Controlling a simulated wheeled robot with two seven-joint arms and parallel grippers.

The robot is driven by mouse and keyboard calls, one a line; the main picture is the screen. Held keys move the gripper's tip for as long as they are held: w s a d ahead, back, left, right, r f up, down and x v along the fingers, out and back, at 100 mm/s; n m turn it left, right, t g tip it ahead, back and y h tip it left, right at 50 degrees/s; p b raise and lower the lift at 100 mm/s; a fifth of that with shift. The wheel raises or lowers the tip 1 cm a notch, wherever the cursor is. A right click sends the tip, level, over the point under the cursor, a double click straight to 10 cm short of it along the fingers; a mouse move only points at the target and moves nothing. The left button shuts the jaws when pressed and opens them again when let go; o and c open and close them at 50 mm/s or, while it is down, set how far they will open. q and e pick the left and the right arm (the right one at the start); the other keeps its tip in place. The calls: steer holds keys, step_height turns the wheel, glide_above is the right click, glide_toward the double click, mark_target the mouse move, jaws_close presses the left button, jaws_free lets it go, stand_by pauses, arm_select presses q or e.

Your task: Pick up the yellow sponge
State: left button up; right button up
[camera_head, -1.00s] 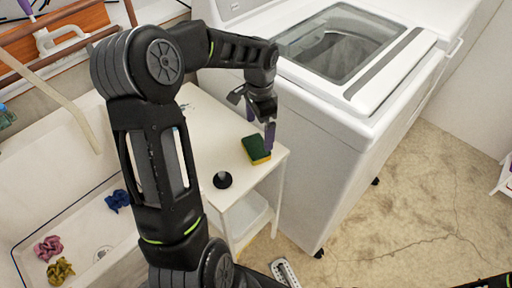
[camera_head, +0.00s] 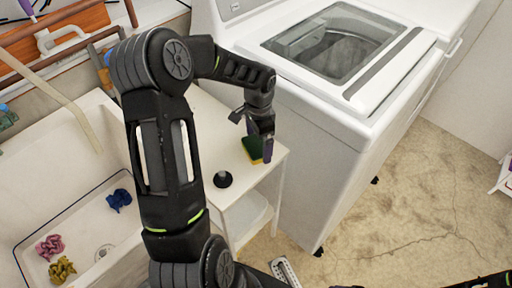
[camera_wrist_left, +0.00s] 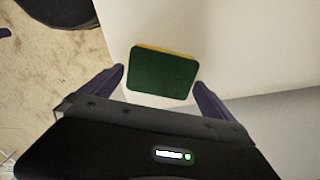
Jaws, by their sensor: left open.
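The yellow sponge (camera_head: 253,150) has a dark green top face and lies on the white side table near its front right corner. In the left wrist view the sponge (camera_wrist_left: 162,73) shows its green face with a thin yellow edge. My left gripper (camera_head: 262,150) is open above the sponge and partly covers it in the head view. In the wrist view its purple fingers (camera_wrist_left: 160,88) stand on either side of the sponge's near edge, with gaps. My right gripper is not clearly in view; only a bit of dark arm shows at the lower right.
The white table (camera_head: 208,130) also holds a black round stopper-like object (camera_head: 222,179). A white washing machine (camera_head: 310,120) stands close on the right. A sink (camera_head: 75,205) with crumpled blue, pink and yellow cloths is on the left. Open concrete floor lies at right.

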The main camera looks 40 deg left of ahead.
mark_target(258, 144)
stand_by(0.5)
arm_select(q)
steer(key=c, duration=1.3)
steer(key=shift+r, duration=0.15)
step_height(258, 144, up, 10)
steer(key=shift+f, duration=0.1)
stand_by(0.6)
